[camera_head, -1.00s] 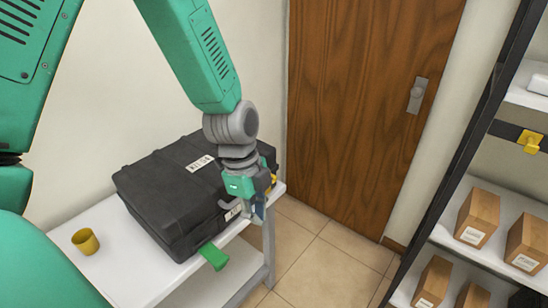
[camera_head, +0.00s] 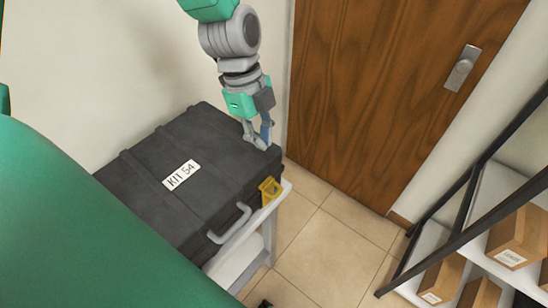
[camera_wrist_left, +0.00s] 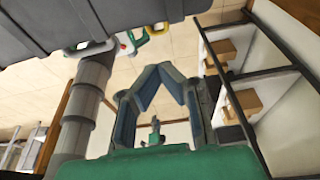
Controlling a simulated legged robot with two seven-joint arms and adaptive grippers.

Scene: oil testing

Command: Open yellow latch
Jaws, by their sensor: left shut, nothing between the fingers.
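The black case (camera_head: 140,180) lies closed on the white table, with a "KIT 54" label (camera_head: 182,174) on its lid. The yellow latch (camera_head: 270,190) is on its front side, right of the grey handle (camera_head: 230,223). It appears to stick outward, but I cannot tell whether it is released. My left gripper (camera_head: 262,146) is shut and empty at the lid's far right corner, beyond the latch and apart from it. In the left wrist view its fingertips (camera_wrist_left: 160,68) meet, with the case (camera_wrist_left: 100,18) above at left and a yellow latch part (camera_wrist_left: 157,29) near its edge. My right gripper is not in view.
The white table (camera_head: 283,190) ends just past the case's front. A wooden door (camera_head: 385,100) is behind. A dark-framed shelf with cardboard boxes (camera_head: 518,238) stands at the right. Tiled floor (camera_head: 330,245) between them is clear.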

